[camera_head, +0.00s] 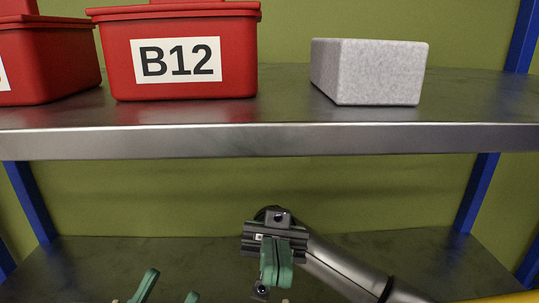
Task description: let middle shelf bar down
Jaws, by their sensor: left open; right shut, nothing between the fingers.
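A metal shelf with a thick grey front edge (270,141) crosses the head view. A lower shelf surface (110,262) shows beneath it. A sliver of a yellow piece (522,298) shows at the bottom right corner; I cannot tell whether it is the shelf bar. No other bar can be made out. My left gripper (168,294) is open at the bottom edge, with only its green fingertips in view. My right gripper (276,268) is shut and empty, its green fingers together, in front of the lower shelf at bottom centre.
A red bin marked B12 (180,90) and another red bin (45,60) stand on the upper shelf at left. A pale grey speckled block (368,72) sits there at right. Blue posts (476,195) flank the shelves. The visible part of the lower shelf looks bare.

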